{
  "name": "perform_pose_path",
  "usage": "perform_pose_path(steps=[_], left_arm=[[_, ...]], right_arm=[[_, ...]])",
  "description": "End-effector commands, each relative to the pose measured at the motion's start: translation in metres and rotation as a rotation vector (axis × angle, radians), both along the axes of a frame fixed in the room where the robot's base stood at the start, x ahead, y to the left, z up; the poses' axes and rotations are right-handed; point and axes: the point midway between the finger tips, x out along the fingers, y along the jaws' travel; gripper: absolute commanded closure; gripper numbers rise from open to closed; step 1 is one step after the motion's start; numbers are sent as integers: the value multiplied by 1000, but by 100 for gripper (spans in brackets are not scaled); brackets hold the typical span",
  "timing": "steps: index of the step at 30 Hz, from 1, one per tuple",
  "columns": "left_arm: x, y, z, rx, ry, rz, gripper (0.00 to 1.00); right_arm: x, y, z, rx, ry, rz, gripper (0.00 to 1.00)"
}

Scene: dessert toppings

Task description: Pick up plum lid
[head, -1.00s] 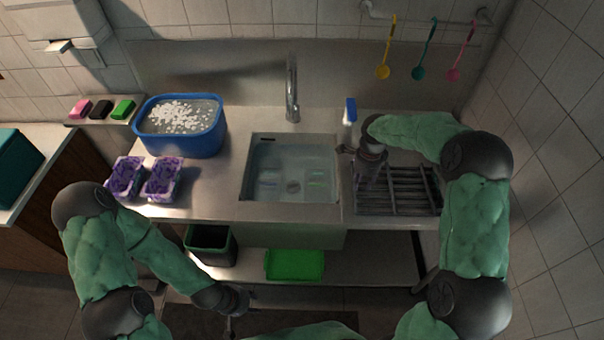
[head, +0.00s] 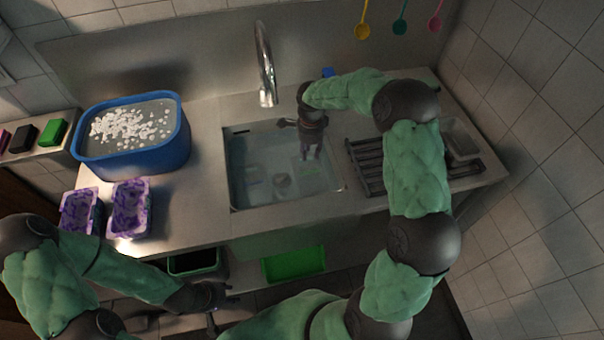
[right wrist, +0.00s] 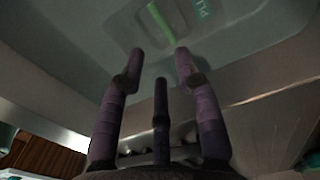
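The sink (head: 228,165) holds water, with pale flat shapes under it on both sides of the drain (head: 282,182). I cannot tell from the head view which is the plum lid. In the right wrist view, a green strip (right wrist: 161,24) and a teal label (right wrist: 201,9) with partly cut-off lettering, apparently starting "PL", lie beyond the fingers. My right gripper (head: 312,157) points down over the sink's right half; its fingers are spread and empty, as the right wrist view (right wrist: 160,75) shows. My left gripper (head: 222,308) is low in front of the counter, empty, its fingers apart.
A blue tub (head: 140,160) with foamy water and two purple-stained containers (head: 78,212) (head: 129,210) stand left of the sink. A drying rack (head: 368,168) with a clear container (head: 462,140) is at right. A green tray (head: 294,264) lies below. A faucet (head: 265,60) rises behind the sink.

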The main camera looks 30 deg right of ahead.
Motion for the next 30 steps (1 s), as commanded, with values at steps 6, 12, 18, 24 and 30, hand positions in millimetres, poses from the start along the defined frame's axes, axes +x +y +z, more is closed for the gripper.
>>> perform_pose_path(steps=[6,12,18,24,30], left_arm=[[0,0,-9,0,0,0,60],[0,0,-17,0,0,0,60],[0,0,-21,0,0,0,60],[0,0,-28,0,0,0,60],[0,0,-39,0,0,0,60]], right_arm=[[0,0,-16,0,1,-1,67],[-1,-1,-45,0,2,-1,67],[0,-1,-63,0,-1,0,67],[-4,-4,-80,0,2,-1,67],[-6,-6,-109,0,2,1,67]])
